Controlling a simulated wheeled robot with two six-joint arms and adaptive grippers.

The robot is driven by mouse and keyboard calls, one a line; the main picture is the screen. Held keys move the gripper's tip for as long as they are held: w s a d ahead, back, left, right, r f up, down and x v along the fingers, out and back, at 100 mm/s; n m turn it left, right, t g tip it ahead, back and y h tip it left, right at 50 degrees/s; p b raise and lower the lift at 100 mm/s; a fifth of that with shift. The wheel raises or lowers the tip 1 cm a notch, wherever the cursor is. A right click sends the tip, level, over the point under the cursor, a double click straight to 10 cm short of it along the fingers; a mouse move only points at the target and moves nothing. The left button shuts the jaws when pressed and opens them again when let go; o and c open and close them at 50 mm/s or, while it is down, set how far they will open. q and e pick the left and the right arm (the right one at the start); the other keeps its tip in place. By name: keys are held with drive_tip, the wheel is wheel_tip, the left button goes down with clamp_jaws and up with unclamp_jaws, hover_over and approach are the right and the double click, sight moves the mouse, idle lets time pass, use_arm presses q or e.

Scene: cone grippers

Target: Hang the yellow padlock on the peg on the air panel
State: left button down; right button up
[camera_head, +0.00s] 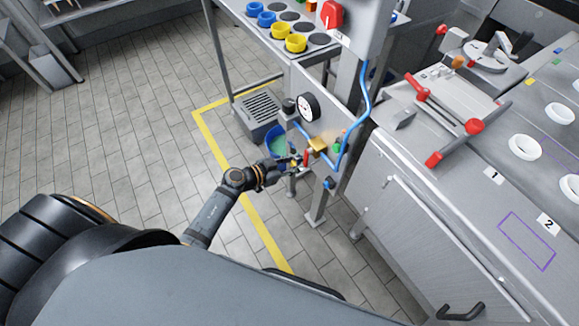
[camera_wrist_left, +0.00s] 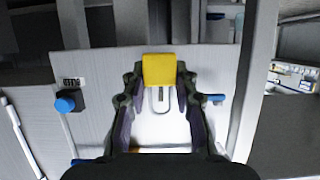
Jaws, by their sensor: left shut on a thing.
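The yellow padlock (camera_wrist_left: 162,70) sits between the fingertips of my left gripper (camera_wrist_left: 160,85) in the left wrist view, its body toward the top and its metal shackle below. The gripper is shut on it. In the head view my left gripper (camera_head: 297,161) is low in front of the air panel (camera_head: 330,118), near its lower fittings. A yellow-brown block (camera_head: 318,145) shows just beside the gripper; I cannot tell whether it is a fitting or the padlock. The pale panel (camera_wrist_left: 95,75) fills the background of the wrist view. I cannot make out the peg. My right gripper is not in view.
A blue bucket (camera_head: 276,141) stands behind the gripper. A steel bench (camera_head: 420,185) with red-handled clamps is at right.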

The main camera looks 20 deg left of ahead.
use_arm(q)
drive_tip(key=shift+w+d+f+b, duration=0.1)
drive_tip(key=shift+w+f+b, duration=0.05)
drive_tip(key=shift+b, duration=0.3)
drive_tip(key=shift+w+d, duration=0.15)
drive_tip(key=shift+w+d+f+p, duration=0.1)
drive_tip(key=shift+w+d+p, duration=0.15)
drive_tip(key=shift+p, duration=0.3)
drive_tip(key=shift+w+f, duration=0.1)
drive_tip(key=shift+f, duration=0.05)
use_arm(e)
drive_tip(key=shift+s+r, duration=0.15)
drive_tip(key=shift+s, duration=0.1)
use_arm(q)
drive_tip(key=c, duration=1)
unclamp_jaws()
drive_tip(key=shift+o, duration=0.2)
